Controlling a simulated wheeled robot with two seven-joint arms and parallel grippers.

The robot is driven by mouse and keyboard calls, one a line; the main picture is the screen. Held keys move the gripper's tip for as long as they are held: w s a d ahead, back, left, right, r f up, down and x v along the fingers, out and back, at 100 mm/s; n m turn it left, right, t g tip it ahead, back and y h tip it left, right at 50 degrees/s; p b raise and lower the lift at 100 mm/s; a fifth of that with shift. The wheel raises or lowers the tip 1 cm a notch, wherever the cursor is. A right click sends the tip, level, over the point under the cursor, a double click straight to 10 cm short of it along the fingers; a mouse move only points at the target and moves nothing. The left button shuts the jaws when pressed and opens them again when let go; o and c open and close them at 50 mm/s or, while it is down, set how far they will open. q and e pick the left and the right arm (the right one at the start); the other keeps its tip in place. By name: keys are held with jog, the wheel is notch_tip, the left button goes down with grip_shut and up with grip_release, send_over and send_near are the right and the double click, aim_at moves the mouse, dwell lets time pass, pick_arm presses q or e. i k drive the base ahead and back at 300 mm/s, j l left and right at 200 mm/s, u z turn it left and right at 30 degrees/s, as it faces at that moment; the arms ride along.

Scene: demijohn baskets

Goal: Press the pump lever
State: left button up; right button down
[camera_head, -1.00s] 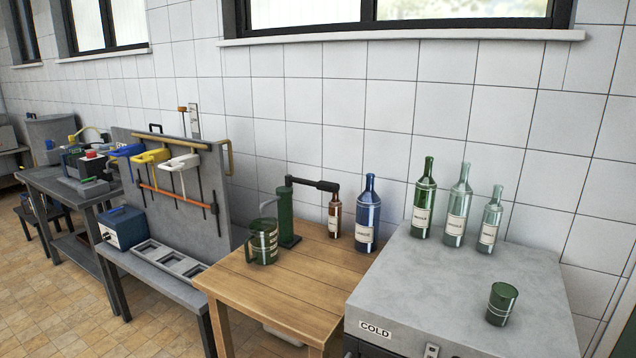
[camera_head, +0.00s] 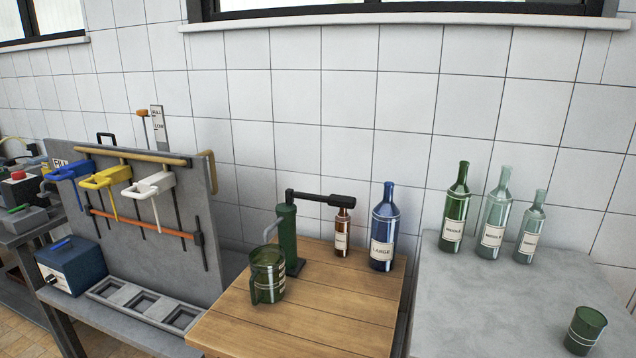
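The pump (camera_head: 287,238) is a dark green upright cylinder at the back of the wooden table. Its black lever (camera_head: 325,199) sticks out to the right from the top, roughly level, with a thick grip at its end. A grey spout curves down on the pump's left side. A green mug (camera_head: 268,275) with a pale label stands just in front of the pump, below the spout. Neither of my grippers is in view.
A small brown bottle (camera_head: 342,238) stands below the lever's end, with a blue bottle (camera_head: 383,232) beside it. Several green bottles and a green cup (camera_head: 584,329) stand on the grey cabinet (camera_head: 480,310). A grey panel with handles (camera_head: 150,225) stands left. The wooden table's front (camera_head: 300,325) is clear.

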aim_at(339, 201)
jog(key=i+j, duration=0.2)
jog(key=j, duration=0.15)
jog(key=i+j+z, duration=0.1)
jog(key=i+j, duration=0.25)
jog(key=j, duration=0.35)
jog(key=i+j+z, duration=0.2)
jog(key=i+j, duration=0.15)
jog(key=j, duration=0.35)
jog(key=i+j, duration=0.15)
jog(key=j, duration=0.2)
